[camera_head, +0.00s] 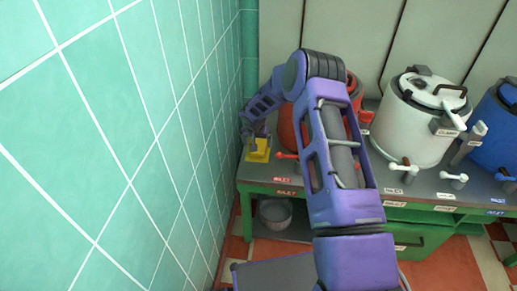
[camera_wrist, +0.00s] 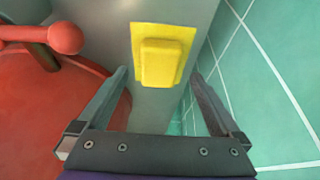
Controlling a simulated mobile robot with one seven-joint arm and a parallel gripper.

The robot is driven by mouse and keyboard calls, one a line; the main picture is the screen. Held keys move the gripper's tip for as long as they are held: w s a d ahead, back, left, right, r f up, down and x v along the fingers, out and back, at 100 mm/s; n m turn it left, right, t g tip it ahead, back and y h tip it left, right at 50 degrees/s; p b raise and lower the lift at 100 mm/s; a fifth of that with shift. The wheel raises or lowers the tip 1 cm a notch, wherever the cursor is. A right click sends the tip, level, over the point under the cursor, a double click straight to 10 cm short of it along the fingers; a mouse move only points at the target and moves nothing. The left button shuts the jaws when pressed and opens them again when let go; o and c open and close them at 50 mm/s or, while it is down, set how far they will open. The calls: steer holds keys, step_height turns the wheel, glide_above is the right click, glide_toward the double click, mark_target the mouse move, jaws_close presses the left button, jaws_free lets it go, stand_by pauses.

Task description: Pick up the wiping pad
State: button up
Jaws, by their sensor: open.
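The wiping pad (camera_wrist: 161,61) is a yellow block with a raised middle on a flat yellow base. In the wrist view it lies on the grey counter ahead of my gripper (camera_wrist: 157,85), roughly between the lines of its two fingers. The fingers are spread apart with nothing between them. In the head view the pad (camera_head: 258,150) lies at the left end of the counter by the tiled wall, with my gripper (camera_head: 254,137) just above it. My gripper partly covers the pad there. Whether the fingertips touch the counter cannot be told.
A red kettle (camera_wrist: 60,115) stands close left of my gripper, with a red tap (camera_wrist: 65,38). The green tiled wall (camera_wrist: 275,90) is close on the right in the wrist view. A white kettle (camera_head: 415,120) and a blue kettle (camera_head: 496,128) stand further right on the counter (camera_head: 428,181).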

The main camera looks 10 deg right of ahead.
steer(key=shift+x, duration=2.55)
steer(key=shift+w+r, duration=0.1)
steer(key=shift+w, duration=0.1)
steer(key=c, duration=1.2)
step_height(320, 180, up, 10)
steer(key=shift+c, duration=0.2)
